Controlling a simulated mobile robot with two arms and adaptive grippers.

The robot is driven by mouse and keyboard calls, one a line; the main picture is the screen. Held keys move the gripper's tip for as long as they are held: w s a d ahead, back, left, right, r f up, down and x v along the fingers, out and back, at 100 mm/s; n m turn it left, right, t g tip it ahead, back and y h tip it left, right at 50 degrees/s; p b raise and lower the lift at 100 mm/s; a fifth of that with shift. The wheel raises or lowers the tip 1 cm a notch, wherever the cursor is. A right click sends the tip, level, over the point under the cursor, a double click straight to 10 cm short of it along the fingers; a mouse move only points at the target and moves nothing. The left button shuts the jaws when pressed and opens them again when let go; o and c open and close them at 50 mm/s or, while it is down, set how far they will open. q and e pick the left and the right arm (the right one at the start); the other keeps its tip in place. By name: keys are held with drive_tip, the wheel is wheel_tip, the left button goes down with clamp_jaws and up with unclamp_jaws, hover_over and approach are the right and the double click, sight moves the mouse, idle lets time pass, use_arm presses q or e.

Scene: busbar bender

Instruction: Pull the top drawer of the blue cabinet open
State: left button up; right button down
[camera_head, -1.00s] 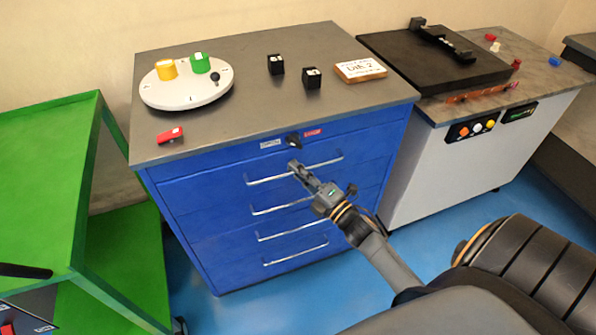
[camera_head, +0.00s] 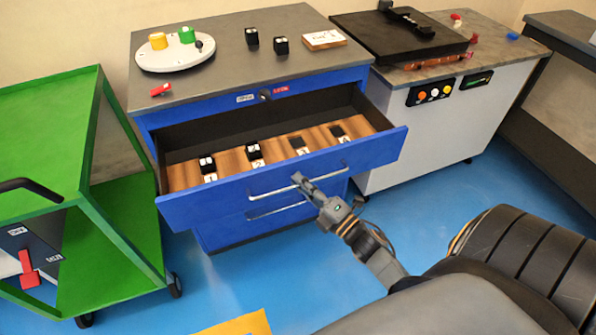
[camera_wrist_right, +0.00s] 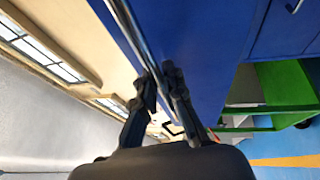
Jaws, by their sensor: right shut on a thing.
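The blue cabinet (camera_head: 222,233) stands in the middle of the head view. Its top drawer (camera_head: 210,207) is pulled well out, showing a wooden floor with black blocks and pale labels in it. My right gripper (camera_head: 300,181) is shut on the metal handle (camera_head: 265,193) of this drawer, toward the handle's middle. In the right wrist view the fingers (camera_wrist_right: 162,85) close around the handle bar (camera_wrist_right: 130,32), with the blue drawer front beside it. My left gripper is not in view.
A green cart (camera_head: 90,200) stands close on the left. A white bench (camera_head: 420,140) with a black plate stands right of the cabinet. The cabinet top (camera_head: 225,75) holds a round white plate, blocks and a sign. Blue floor is free in front.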

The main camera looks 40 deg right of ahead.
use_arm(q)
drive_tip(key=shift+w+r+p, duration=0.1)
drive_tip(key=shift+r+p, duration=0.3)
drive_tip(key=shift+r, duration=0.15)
use_arm(e)
drive_tip(key=s+a, duration=0.1)
drive_tip(key=s, duration=0.5)
drive_tip(key=shift+s+a, duration=0.15)
drive_tip(key=shift+a, duration=0.1)
drive_tip(key=c, duration=1.7)
unclamp_jaws()
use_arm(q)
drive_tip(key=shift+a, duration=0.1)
use_arm(e)
drive_tip(key=v, duration=1.2)
drive_tip(key=shift+f, duration=0.15)
